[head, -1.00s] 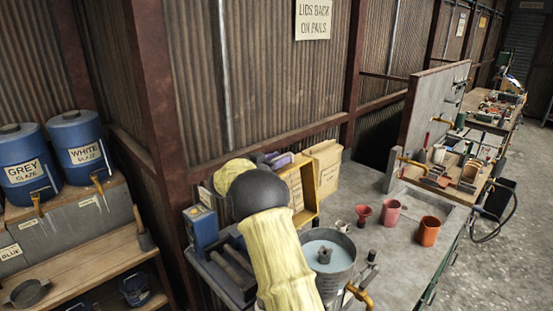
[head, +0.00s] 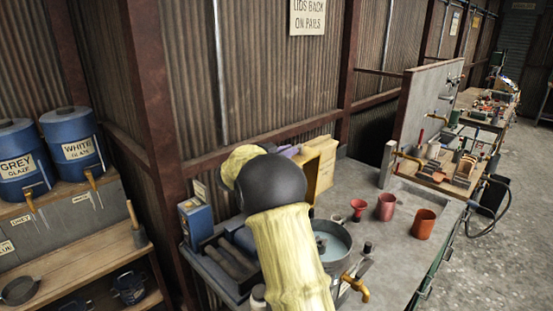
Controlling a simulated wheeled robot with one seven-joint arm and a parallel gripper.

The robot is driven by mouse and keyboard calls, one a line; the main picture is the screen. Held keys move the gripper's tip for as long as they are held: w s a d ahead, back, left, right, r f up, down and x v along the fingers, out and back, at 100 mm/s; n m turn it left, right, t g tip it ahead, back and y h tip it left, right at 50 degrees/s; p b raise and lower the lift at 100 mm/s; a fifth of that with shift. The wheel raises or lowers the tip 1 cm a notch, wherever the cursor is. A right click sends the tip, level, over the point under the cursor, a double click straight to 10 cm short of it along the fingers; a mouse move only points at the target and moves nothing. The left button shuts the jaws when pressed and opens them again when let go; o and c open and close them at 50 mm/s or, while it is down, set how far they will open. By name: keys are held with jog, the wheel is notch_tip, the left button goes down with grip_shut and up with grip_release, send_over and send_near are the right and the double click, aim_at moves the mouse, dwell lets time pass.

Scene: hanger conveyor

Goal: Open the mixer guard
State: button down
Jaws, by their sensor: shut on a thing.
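A round grey tub (head: 344,263) with pale blue liquid stands on the bench, with a yellow tap (head: 356,286) at its front right. It looks like the mixer. A dark fitting shows inside, beside my arm. I cannot make out the guard; my arm covers the tub's left side. My arm, in a yellow sleeve with a dark joint, rises from the bottom and bends away behind that joint. My gripper is hidden behind it, so its jaws and what they touch do not show.
A red funnel-shaped cup (head: 358,209), a pink cup (head: 386,206) and an orange cup (head: 423,224) stand right of the tub. A blue box (head: 196,223) and a tool tray (head: 226,262) are to the left. Bare bench lies around the cups.

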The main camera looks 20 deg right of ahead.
jog(key=shift+s+d+f+m+b, duration=0.15)
jog(key=shift+s+d+m+b, duration=0.2)
jog(key=shift+s, duration=0.2)
jog(key=shift+s+d+r+m+b, duration=0.1)
jog(key=shift+s+r+m+b, duration=0.1)
jog(key=shift+s, duration=0.15)
jog(key=shift+s+r+m+b, duration=0.1)
jog(key=shift+s+b, duration=0.1)
jog(key=shift+s, duration=0.1)
jog(key=shift+w, duration=0.15)
jog(key=c, duration=1.5)
grip_release()
jog(key=shift+w+f, duration=0.1)
jog(key=shift+a, duration=0.25)
